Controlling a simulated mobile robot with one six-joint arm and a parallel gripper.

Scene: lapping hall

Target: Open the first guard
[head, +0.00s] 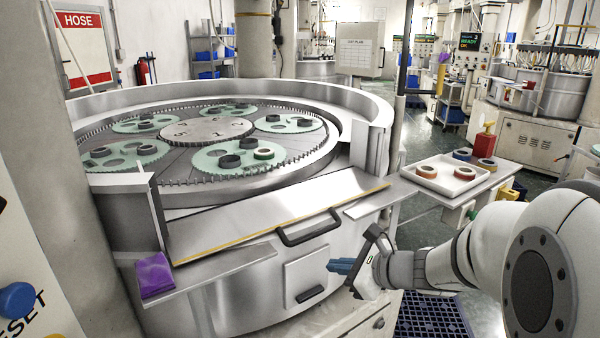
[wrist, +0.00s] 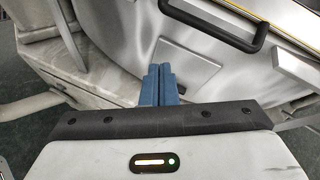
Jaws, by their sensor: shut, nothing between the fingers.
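The guard (head: 265,212) is a flat metal panel with a yellow front edge. It lies low across the gap between two uprights of the round lapping machine (head: 130,220). A black bar handle (head: 308,229) sits at its front edge; the handle also shows at the top of the wrist view (wrist: 240,32). My gripper (head: 338,267) has blue fingers, pressed together and empty. It is below and to the right of the handle, apart from it, in front of the machine's curved wall. In the wrist view the closed fingers (wrist: 161,72) point toward a small hatch.
The hatch (head: 306,268) with a black pull is in the wall below the guard. A purple cloth (head: 154,275) lies on the left ledge. A side table with a white tray (head: 445,176) of rings stands at right. Toothed wheels with discs (head: 235,153) lie inside the machine.

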